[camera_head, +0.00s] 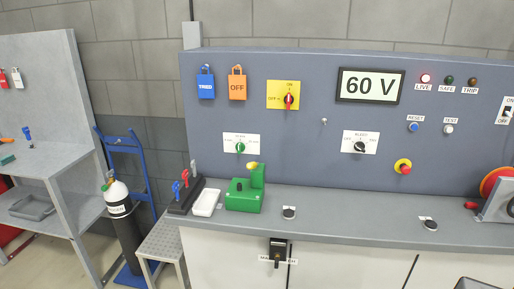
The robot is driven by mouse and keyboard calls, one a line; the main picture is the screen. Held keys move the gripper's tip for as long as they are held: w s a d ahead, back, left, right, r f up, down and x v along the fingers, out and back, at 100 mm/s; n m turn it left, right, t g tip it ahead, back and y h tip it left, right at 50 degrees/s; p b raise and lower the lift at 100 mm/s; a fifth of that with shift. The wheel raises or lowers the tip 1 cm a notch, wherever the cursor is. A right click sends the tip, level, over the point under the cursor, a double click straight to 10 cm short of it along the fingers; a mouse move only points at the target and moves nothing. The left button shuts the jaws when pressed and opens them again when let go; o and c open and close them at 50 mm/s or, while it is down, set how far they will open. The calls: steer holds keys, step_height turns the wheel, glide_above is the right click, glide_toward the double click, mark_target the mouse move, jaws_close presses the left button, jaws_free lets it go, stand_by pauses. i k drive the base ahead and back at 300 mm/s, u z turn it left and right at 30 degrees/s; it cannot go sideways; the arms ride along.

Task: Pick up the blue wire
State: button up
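I cannot make out a blue wire clearly. A small blue-topped item (176,188) stands upright in a black rack (182,207) at the left end of the grey bench, beside a red one (185,177) and a grey one (194,167). Whether the blue one is a wire or a plug is too small to tell. Another small blue item (27,132) is on the grey shelf unit at the far left. My gripper is not in view.
A white tray (206,203) and a green device (245,195) stand right of the rack. A gas cylinder (121,218) on a blue trolley (122,142) stands left of the bench. The grey bench top (360,207) is mostly clear. The panel shows a 60 V display (370,86).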

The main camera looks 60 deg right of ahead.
mark_target(175, 187)
steer(key=z, duration=5)
steer(key=i, duration=0.1)
steer(key=u, duration=3.7)
steer(key=k, duration=0.9)
steer(key=u, duration=0.15)
steer(key=i, duration=0.8)
